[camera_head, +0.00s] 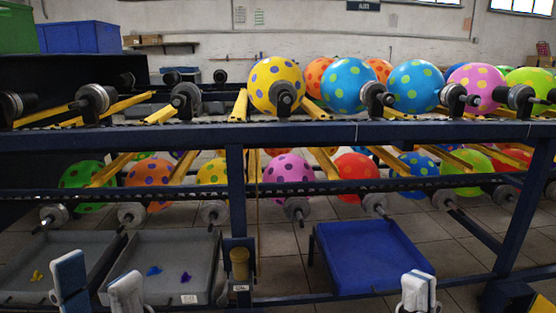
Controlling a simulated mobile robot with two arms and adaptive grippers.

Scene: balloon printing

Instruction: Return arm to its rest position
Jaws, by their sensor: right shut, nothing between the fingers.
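My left gripper (98,283) is at the bottom left of the head view, in front of the grey trays. Its two pale fingers stand apart with nothing seen between them. My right gripper (417,290) is at the bottom, just in front of the blue tray's near right corner. Its fingers are together and hold nothing. The arms behind both grippers are cut off by the lower edge of the picture.
A dark rack (340,133) carries inflated polka-dot balloons on two levels. Below it are a grey tray (170,249) with small deflated balloons, another grey tray (75,243) with a yellow piece, and an empty blue tray (370,255). A post stands between the trays.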

